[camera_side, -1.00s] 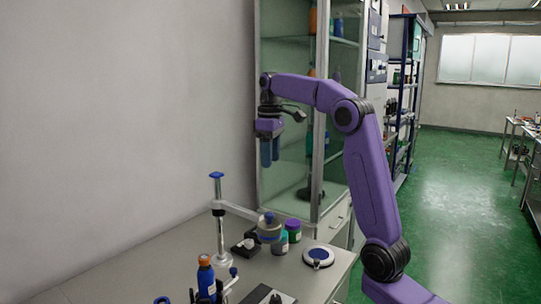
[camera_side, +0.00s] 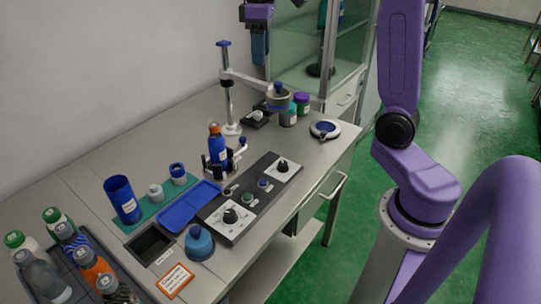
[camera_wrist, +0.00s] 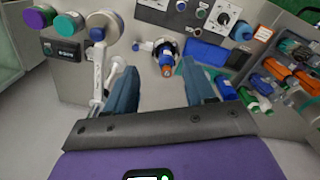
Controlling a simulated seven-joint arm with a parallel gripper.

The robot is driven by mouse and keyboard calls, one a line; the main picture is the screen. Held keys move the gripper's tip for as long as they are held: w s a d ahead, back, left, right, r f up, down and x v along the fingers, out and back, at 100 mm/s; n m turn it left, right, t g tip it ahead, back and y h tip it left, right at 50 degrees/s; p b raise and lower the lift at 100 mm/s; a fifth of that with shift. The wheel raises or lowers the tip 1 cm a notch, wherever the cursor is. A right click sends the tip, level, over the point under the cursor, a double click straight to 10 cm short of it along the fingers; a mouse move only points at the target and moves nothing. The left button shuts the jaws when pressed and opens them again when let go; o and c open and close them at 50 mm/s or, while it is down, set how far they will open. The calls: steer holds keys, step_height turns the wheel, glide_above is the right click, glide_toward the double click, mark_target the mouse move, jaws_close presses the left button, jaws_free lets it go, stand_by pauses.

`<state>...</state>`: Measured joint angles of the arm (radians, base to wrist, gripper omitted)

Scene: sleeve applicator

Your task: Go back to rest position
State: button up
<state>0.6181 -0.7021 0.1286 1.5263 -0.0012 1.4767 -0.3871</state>
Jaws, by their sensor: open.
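My gripper (camera_side: 259,48) is at the top of the side view, high above the back of the bench and pointing down. Its two blue fingers are apart with nothing between them. In the wrist view the open fingers (camera_wrist: 161,88) show the bench below them. A blue bottle with an orange cap (camera_side: 217,147) stands upright at a small black holder on the bench, apart from my gripper. It also shows in the wrist view (camera_wrist: 167,62), beyond the fingertips. The upper part of my wrist is cut off in the side view.
A metal stand (camera_side: 228,95) with a side arm rises near my gripper. Several bottles stand in a rack at front left. A glass cabinet (camera_side: 300,40) is behind.

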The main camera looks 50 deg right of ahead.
steer(key=s+a+f+n, duration=0.2)
steer(key=s+a+f, duration=0.1)
steer(key=s+a, duration=0.3)
steer(key=s+a+f+n, duration=0.2)
steer(key=s+a+f, duration=0.25)
steer(key=s, duration=0.25)
steer(key=s+f+n, duration=0.1)
steer(key=s+f, duration=0.2)
steer(key=s, duration=0.4)
steer(key=s+f+n, duration=0.2)
steer(key=s+f, duration=0.1)
steer(key=s, duration=0.5)
steer(key=shift+f, duration=0.25)
